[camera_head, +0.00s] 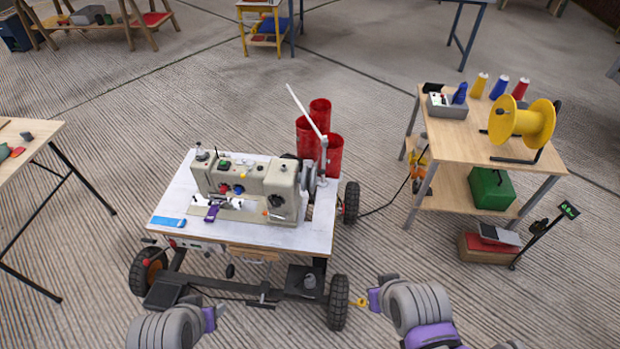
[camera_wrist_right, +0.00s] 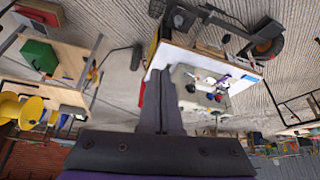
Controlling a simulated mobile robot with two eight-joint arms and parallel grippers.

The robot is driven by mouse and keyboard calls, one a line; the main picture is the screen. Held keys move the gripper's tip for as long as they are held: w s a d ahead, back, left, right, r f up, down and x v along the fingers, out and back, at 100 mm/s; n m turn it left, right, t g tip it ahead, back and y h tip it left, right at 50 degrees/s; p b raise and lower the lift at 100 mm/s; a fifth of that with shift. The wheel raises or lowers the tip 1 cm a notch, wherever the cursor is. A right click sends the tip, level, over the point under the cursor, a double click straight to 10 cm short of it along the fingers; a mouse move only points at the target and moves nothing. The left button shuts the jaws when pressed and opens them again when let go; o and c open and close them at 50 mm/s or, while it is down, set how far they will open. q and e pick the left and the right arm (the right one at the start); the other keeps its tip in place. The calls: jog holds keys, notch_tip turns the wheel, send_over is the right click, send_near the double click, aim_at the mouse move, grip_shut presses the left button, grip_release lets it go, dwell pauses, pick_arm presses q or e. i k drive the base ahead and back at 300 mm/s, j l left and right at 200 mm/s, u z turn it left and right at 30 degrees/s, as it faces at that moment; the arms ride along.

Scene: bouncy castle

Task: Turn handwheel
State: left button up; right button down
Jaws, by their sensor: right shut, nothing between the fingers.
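A beige sewing machine (camera_head: 268,186) stands on a white-topped wheeled cart (camera_head: 180,212) in the middle of the head view. The handwheel (camera_head: 309,181) appears as a grey disc at the machine's right end, partly hidden by the machine body. My right gripper (camera_head: 366,301) is low and in front of the cart, right of its front right wheel, well apart from the handwheel. In the right wrist view its fingers (camera_wrist_right: 163,95) are shut with nothing between them. My left gripper (camera_head: 213,318) is in front of the cart at lower left; its fingers are too small to judge.
Red cylinders (camera_head: 322,137) and a white slanted rod (camera_head: 305,110) stand behind the handwheel. A wooden side table (camera_head: 455,142) with a yellow spool (camera_head: 522,122) is at right. Another table (camera_head: 35,140) is at far left.

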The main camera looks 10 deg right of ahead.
aim_at(313, 179)
jog(key=l, duration=0.6)
jog(key=i+l, duration=0.1)
jog(key=l, duration=0.25)
jog(key=i+l+u, duration=0.1)
jog(key=l, duration=0.25)
jog(key=u, duration=1.5)
